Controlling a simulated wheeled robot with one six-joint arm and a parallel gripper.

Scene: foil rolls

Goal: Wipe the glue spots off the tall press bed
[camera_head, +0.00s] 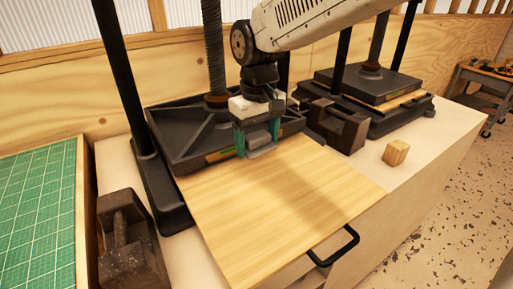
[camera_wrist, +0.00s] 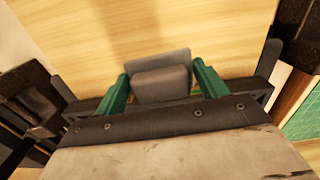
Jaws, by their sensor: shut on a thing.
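My gripper (camera_head: 257,145) has green fingers shut on a grey wiping block (camera_head: 262,151), which also shows between the fingers in the wrist view (camera_wrist: 160,80). The block is at the back edge of the pale wooden press bed (camera_head: 280,195), close under the front of the tall press's dark plate (camera_head: 190,135). I cannot tell whether the block touches the wood. The bed extends forward from the press, with a black handle (camera_head: 334,247) at its front. I make out no distinct glue spots on the visible wood; the part under the block and plate is hidden.
Black posts (camera_head: 128,80) and a screw (camera_head: 213,45) stand around the plate. A dark iron weight (camera_head: 338,127), a small wooden block (camera_head: 396,152) and a second press (camera_head: 368,84) are to the right. Another weight (camera_head: 128,250) and a green cutting mat (camera_head: 38,210) are left.

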